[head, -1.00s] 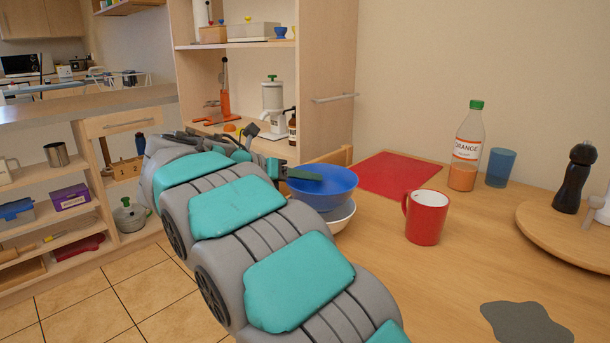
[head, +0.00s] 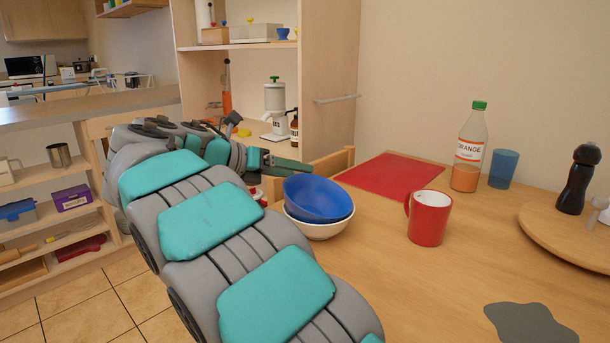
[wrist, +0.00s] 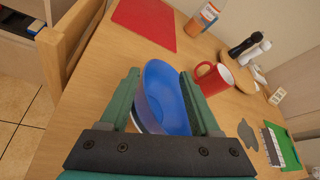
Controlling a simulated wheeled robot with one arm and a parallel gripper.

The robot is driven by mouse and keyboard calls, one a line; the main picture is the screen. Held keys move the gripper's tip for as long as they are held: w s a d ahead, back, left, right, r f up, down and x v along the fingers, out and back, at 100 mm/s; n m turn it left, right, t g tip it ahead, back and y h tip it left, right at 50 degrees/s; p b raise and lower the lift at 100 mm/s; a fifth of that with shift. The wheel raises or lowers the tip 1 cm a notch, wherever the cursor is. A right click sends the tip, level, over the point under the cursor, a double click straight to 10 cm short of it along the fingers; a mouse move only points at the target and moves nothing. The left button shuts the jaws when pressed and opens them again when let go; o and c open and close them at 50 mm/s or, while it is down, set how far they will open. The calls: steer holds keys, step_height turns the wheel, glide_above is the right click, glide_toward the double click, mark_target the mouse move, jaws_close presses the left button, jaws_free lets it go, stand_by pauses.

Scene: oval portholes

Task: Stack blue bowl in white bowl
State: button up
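The blue bowl (head: 319,198) sits in the white bowl (head: 318,231) at the table's left edge, tilted a little, with the white rim showing below it. In the wrist view the blue bowl (wrist: 165,97) lies beyond and between my fingers, and only a sliver of the white bowl (wrist: 133,122) shows. My gripper (head: 290,165) is behind and left of the bowls in the head view, apart from the blue rim. In the wrist view my gripper (wrist: 158,85) has its two green fingers spread wide with nothing held.
A red mug (head: 429,217) stands right of the bowls. A red mat (head: 391,176), an orange juice bottle (head: 470,150) and a blue cup (head: 503,168) are farther back. A chair back (head: 325,166) rises behind the bowls.

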steer(key=v, duration=0.7)
steer(key=shift+s+a+p, duration=0.2)
steer(key=shift+p, duration=0.2)
steer(key=shift+r, duration=0.1)
